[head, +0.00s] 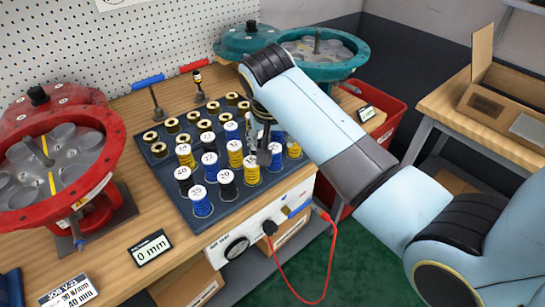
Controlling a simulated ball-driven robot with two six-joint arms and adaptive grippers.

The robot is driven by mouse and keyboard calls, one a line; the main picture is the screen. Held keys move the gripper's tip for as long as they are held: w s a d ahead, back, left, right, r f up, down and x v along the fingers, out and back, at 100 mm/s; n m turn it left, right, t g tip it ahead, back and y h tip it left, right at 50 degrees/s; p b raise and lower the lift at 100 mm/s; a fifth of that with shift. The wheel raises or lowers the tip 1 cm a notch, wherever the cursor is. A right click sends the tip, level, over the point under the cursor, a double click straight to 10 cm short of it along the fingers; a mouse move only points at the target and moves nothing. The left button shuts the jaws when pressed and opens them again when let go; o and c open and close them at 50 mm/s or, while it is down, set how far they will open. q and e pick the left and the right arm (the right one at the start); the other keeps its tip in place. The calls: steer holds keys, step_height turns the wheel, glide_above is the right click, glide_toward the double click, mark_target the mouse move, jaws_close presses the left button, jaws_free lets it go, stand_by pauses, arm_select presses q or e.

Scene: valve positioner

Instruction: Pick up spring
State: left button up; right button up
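Several springs stand upright in rows on a dark tray (232,197), in blue, yellow and black with white numbered tops. A blue spring (201,206) is at the front left, a black spring (227,190) beside it, and a yellow spring (251,175) just in front of my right gripper. My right gripper (263,155) points down over the right part of the tray, among the springs. Its arm and fingers hide some of them. I cannot tell whether its fingers are open or touching a spring. My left gripper is not in view.
A red valve actuator (104,125) stands open on the left, a teal one (355,66) at the back. Brass rings (159,150) fill the tray's back rows. A "0 mm" display (150,248) sits at the bench's front edge. A red cable (331,262) hangs below.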

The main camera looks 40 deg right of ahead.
mark_target(274, 149)
steer(key=x, duration=0.6)
steer(key=shift+s+d+f, duration=0.15)
steer(key=shift+d+f, duration=0.1)
steer(key=shift+f, duration=0.1)
steer(key=shift+a, duration=0.1)
jaws_close()
